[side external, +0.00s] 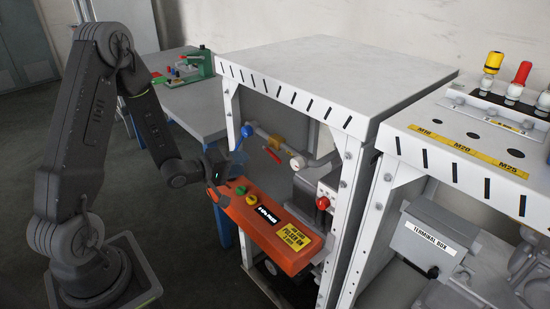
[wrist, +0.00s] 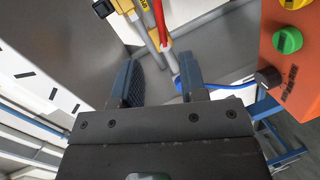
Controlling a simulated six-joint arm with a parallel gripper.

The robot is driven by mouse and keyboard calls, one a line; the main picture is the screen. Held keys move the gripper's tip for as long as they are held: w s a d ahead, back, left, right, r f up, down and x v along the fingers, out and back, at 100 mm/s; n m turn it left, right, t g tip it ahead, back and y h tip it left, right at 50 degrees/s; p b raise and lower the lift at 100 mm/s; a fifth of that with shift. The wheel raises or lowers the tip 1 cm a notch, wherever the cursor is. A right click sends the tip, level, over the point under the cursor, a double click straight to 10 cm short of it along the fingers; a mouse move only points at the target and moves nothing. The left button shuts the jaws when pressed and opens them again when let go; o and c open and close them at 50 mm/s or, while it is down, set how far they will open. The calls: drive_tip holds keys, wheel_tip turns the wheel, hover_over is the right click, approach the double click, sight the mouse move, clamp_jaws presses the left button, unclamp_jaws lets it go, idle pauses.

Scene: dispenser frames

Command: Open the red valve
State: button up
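The red valve shows as a short red lever (side external: 272,155) on the pipework inside the white dispenser frame. In the wrist view the red lever (wrist: 158,18) is at the top, ahead of the fingertips and roughly between their lines, on a grey pipe. My gripper (side external: 216,165) is at the left opening of the frame, beside the orange panel and apart from the red lever. In the wrist view my gripper (wrist: 163,80) has its two blue-grey fingers spread with nothing held between them. Its fingertips are partly hidden in the side view.
An orange panel (side external: 270,228) with green and yellow buttons juts out below my gripper. A blue valve handle (side external: 246,130) is near the red lever. A red knob (side external: 322,203) is to the right. White frame posts (side external: 232,125) border the opening.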

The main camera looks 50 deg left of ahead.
sight(274, 158)
drive_tip(key=x, duration=1.2)
drive_tip(key=shift+w, duration=0.15)
drive_tip(key=shift+c, duration=0.2)
clamp_jaws()
